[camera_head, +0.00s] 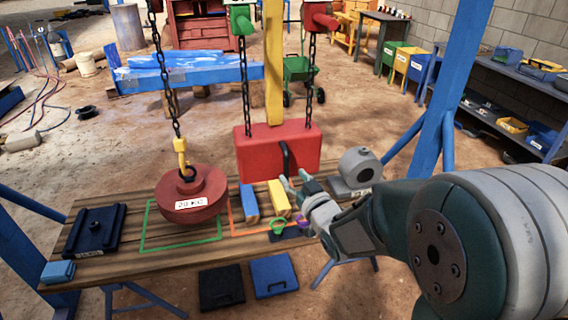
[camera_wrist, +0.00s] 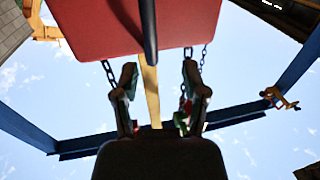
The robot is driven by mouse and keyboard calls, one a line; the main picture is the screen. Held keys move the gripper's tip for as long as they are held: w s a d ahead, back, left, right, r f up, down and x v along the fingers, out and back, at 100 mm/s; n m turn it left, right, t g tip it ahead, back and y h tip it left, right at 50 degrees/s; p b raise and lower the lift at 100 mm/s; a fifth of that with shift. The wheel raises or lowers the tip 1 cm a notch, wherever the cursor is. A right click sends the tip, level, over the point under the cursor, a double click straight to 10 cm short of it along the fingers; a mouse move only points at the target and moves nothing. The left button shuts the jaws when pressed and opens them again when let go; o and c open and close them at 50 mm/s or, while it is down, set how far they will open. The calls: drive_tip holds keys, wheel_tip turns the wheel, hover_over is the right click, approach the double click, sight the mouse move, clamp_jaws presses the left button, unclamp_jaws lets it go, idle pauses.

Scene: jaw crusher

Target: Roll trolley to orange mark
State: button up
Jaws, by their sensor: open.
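A red block (camera_head: 262,152) hangs on two chains under the overhead fittings, above the workbench (camera_head: 105,262). A black handle (camera_head: 286,158) sticks out of its near face. I cannot tell which overhead fitting is the trolley; a red one (camera_head: 321,17) and a green one (camera_head: 241,18) show at the top. An orange outline (camera_head: 262,233) on the bench lies below the block, partly hidden by small pieces. My gripper (camera_head: 291,184) is just below and near the handle, open.
A round red weight (camera_head: 187,197) hangs by a hook over a green outline (camera_head: 180,247) to the left. Blue and yellow blocks (camera_head: 278,197) and a grey bearing housing (camera_head: 360,168) stand on the bench. A blue post (camera_head: 440,110) rises at the right.

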sight(285, 164)
drive_tip(key=w, duration=0.3)
drive_tip(key=w+a, duration=0.1)
drive_tip(key=w, duration=0.2)
drive_tip(key=shift+w+a, duration=0.1)
drive_tip(key=shift+a, duration=0.65)
drive_tip(key=c, duration=0.5)
drive_tip(key=shift+d, duration=0.15)
clamp_jaws()
drive_tip(key=shift+d, duration=0.2)
